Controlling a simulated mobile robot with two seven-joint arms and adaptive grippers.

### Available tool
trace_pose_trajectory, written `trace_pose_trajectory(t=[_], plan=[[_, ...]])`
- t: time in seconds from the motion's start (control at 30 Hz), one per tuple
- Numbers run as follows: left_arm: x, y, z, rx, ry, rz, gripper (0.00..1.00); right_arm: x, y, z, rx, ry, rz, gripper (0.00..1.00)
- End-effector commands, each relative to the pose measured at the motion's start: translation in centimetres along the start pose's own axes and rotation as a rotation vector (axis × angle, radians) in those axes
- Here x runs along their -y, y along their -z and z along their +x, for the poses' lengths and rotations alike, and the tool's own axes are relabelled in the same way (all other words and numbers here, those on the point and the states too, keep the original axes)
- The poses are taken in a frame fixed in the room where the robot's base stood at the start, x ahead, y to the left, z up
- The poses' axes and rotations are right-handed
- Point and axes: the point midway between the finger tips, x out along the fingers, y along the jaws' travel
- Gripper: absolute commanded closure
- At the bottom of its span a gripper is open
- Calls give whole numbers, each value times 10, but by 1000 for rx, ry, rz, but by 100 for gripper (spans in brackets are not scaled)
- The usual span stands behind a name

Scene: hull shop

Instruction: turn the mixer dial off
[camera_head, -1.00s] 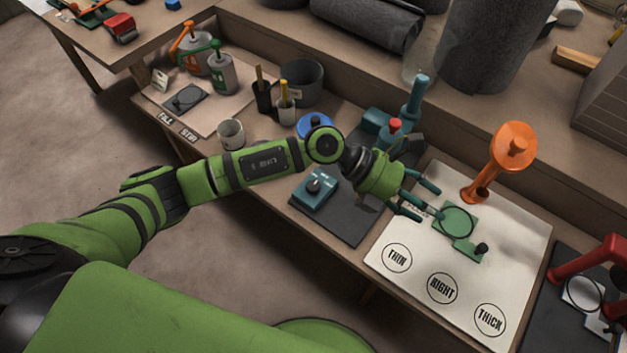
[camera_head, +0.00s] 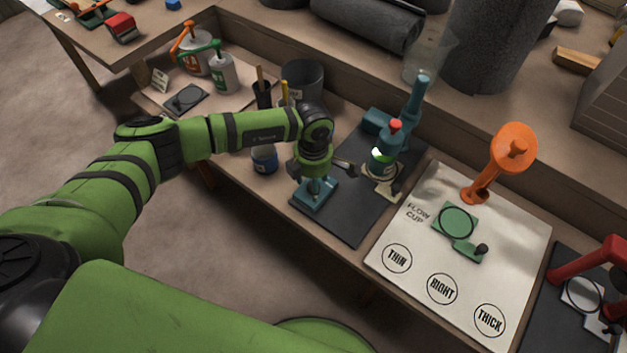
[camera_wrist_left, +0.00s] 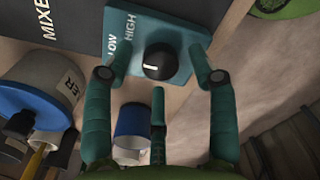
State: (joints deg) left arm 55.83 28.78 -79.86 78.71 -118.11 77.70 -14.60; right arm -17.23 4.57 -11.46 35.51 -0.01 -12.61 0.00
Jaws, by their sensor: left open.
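The teal dial box (camera_head: 312,198) sits on the dark mat, below my left gripper (camera_head: 315,182). In the left wrist view the dial box (camera_wrist_left: 185,30) carries the words LOW and HIGH and a black round knob (camera_wrist_left: 158,62) with a white pointer mark. I cannot tell which setting the mark points to. My left gripper (camera_wrist_left: 160,77) is open, its teal fingers spread on either side of the knob, with no clear contact. The teal mixer (camera_head: 410,105) with a red top stands behind, a cup (camera_head: 383,163) beneath its head. My right gripper is not in view.
A blue-and-white can (camera_head: 264,158) stands close left of my wrist. The dark mat (camera_head: 350,225) is free in front. A white flow-cup board (camera_head: 420,290) with an orange stand (camera_head: 512,150) and green holder (camera_head: 456,222) lies to the right.

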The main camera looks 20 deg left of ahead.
Motion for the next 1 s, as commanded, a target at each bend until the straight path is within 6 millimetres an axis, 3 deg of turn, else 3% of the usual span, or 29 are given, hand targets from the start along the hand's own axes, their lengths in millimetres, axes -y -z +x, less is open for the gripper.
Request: trace_pose_trajectory(t=[0.3,0.33,0.4,0.47,1.0], plan=[[0,0,5,1,0,1,42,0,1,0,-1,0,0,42],[0,0,5,1,0,1,50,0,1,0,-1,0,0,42],[0,-1,5,2,1,1,78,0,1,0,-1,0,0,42],[0,-1,5,2,1,0,98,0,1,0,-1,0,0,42],[1,-1,5,2,1,-102,98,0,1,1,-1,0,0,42]])
